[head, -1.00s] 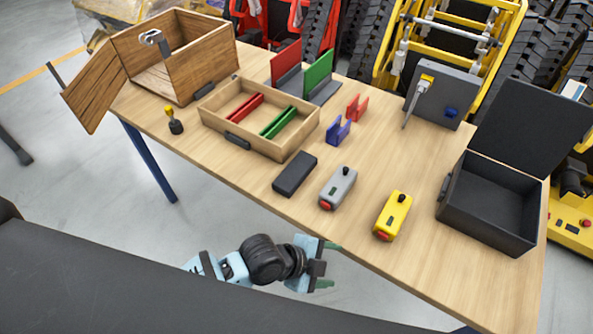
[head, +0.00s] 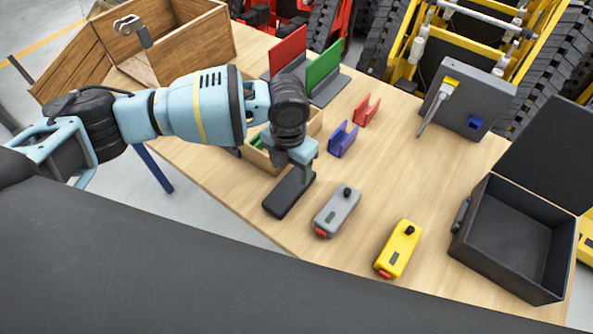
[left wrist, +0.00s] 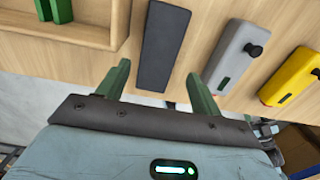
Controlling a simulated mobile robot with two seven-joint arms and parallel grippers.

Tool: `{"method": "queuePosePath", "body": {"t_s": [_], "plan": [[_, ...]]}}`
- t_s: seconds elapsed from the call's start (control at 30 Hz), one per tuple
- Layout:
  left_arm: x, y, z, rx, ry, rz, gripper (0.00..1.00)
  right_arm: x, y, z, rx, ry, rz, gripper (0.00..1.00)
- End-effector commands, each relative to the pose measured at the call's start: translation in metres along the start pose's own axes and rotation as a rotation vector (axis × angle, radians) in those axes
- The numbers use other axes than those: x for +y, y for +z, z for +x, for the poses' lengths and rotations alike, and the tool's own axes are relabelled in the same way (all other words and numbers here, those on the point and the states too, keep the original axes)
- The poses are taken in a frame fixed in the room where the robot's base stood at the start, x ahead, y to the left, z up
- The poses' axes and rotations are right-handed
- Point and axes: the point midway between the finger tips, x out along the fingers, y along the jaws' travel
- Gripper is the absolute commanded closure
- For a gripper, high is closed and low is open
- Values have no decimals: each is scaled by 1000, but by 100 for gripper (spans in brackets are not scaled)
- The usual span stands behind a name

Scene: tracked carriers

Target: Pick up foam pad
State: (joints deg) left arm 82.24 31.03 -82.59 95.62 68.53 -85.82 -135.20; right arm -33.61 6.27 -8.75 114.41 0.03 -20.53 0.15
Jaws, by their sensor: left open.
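The foam pad (head: 289,193) is a dark grey flat block lying on the table, left of the grey device. It also shows in the left wrist view (left wrist: 164,45), lying ahead of and between the two fingers. My left gripper (head: 300,172) is above the far end of the pad in the head view, pointing down, and hides part of it. I cannot tell the exact height gap to the pad. My right gripper is not in view.
A grey device (head: 337,210) and a yellow device (head: 398,249) stand right of the pad. A wooden tray (head: 315,122) is partly hidden behind my left arm. Blue (head: 343,139) and red (head: 367,109) holders stand behind. An open black case (head: 515,240) is at right.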

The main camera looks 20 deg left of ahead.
Motion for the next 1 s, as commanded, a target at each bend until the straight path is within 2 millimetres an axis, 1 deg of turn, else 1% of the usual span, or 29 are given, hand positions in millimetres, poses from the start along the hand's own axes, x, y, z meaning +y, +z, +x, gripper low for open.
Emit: {"method": "queuePosePath", "body": {"t_s": [0.13,0.23,0.3,0.4,0.5,0.67,0.73,0.93,1.0], "plan": [[4,0,-2,9,12,18,35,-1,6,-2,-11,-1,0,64],[4,0,-1,9,12,17,35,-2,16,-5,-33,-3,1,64],[4,0,3,9,11,17,35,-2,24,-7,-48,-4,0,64],[4,0,13,10,11,16,35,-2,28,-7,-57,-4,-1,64],[3,1,22,8,9,16,35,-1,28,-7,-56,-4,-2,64],[3,2,25,6,10,17,35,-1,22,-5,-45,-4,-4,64],[3,4,29,7,10,16,35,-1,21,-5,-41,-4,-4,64],[2,16,55,8,11,16,35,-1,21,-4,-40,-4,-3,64],[2,15,64,8,10,15,35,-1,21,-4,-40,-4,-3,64]]}}
